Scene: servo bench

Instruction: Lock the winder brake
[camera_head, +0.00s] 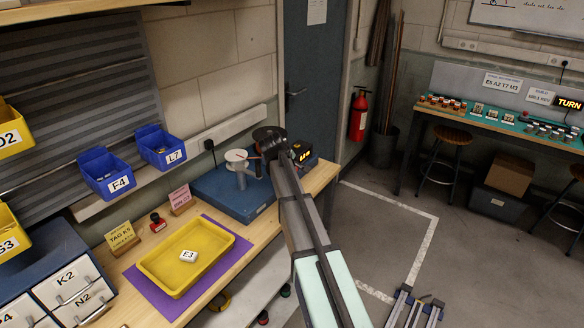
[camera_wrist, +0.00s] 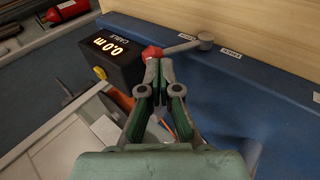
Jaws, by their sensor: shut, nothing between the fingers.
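The winder is a blue base (camera_head: 208,192) with a pale round spool (camera_head: 237,156) on the workbench in the head view. In the wrist view its blue top (camera_wrist: 250,90) carries a grey lever (camera_wrist: 185,46) with a red knob (camera_wrist: 151,53) at its left end and a round pivot at the right. Two small white labels lie near the pivot, too small to read surely. My gripper (camera_wrist: 158,64) is shut and empty, its tips right at the knob; I cannot tell whether they touch. In the head view my arm hides part of the winder.
A black display box (camera_wrist: 108,62) reading 0.0 m stands left of the lever. A yellow tray (camera_head: 150,267) with an E3 piece (camera_head: 189,256) lies on a purple mat. Blue bins (camera_head: 105,172) hang on the wall behind. Open floor lies right of the bench.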

